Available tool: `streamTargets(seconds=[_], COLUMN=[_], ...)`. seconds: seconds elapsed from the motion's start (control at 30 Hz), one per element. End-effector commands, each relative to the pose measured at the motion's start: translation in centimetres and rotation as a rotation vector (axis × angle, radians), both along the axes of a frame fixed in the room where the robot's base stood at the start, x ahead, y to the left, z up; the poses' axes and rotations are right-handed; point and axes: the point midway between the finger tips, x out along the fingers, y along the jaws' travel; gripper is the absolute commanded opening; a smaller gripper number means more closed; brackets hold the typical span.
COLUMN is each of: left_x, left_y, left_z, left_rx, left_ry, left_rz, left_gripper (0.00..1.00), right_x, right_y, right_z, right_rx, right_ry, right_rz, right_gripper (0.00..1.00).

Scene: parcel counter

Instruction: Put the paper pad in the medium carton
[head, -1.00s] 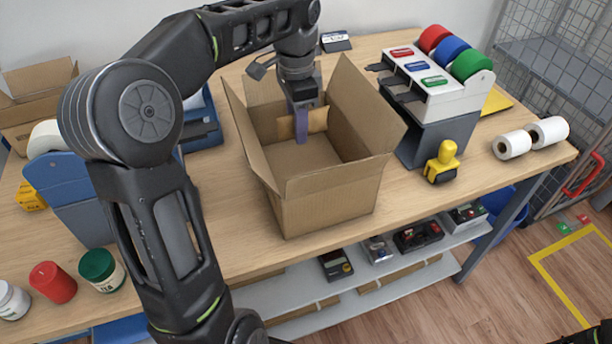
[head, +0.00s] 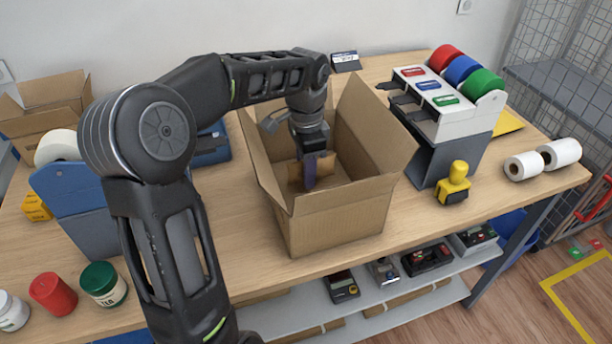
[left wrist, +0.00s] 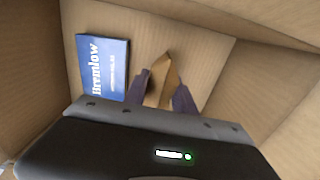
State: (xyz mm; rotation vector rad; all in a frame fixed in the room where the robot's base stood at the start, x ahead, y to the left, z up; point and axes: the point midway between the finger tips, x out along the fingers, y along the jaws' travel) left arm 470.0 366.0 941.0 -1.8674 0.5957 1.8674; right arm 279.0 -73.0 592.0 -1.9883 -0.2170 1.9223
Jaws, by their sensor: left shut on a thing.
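The medium carton (head: 345,218) stands open on the table with its flaps raised. My left gripper (head: 309,176) reaches down inside it, shut on a tan pad, the paper pad (head: 336,167). In the left wrist view the paper pad (left wrist: 166,76) shows edge-on between the two fingers (left wrist: 163,95), above the carton floor. A blue box or booklet (left wrist: 103,66) lies on the carton floor at the upper left of that view. The carton's front wall hides part of its floor in the head view. My right gripper is not in view.
A rack with red, blue and green rolls (head: 462,72) and a yellow-handled stamp (head: 455,184) stand right of the carton. A tape dispenser (head: 75,200), jars (head: 103,285) and a smaller open carton (head: 45,108) are at the left. Bare table lies left of the carton.

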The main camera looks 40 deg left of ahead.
Motion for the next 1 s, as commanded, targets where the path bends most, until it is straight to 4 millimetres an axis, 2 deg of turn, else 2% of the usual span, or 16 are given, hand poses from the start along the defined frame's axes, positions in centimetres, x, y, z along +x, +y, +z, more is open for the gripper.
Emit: streamTargets(seconds=[0.03, 0.13, 0.53, 0.57, 0.8, 1.0], left_x=[-0.1, -0.1, 0.0, 0.0, 0.0, 0.0], left_y=[0.0, 0.0, 0.0, 0.0, 0.0, 0.0], left_z=[-0.9, -1.8, -2.4, -2.3, -2.2, -2.2], left_rx=[-0.001, -0.001, -0.001, -0.001, -0.001, 0.000], left_ry=[0.003, 0.002, 0.001, 0.001, 0.001, 0.000], left_rz=[0.000, 0.000, 0.000, 0.000, 0.001, 0.001], left_gripper=[0.00, 0.00, 0.00, 0.33, 0.53, 0.53], right_x=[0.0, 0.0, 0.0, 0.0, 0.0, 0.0], right_y=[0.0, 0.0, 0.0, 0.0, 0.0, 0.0], right_z=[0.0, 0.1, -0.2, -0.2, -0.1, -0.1], right_rx=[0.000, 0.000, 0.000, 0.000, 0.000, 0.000], right_ry=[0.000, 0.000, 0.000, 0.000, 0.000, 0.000], right_rz=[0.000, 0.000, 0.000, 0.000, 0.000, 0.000], right_gripper=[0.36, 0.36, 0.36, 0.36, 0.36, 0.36])
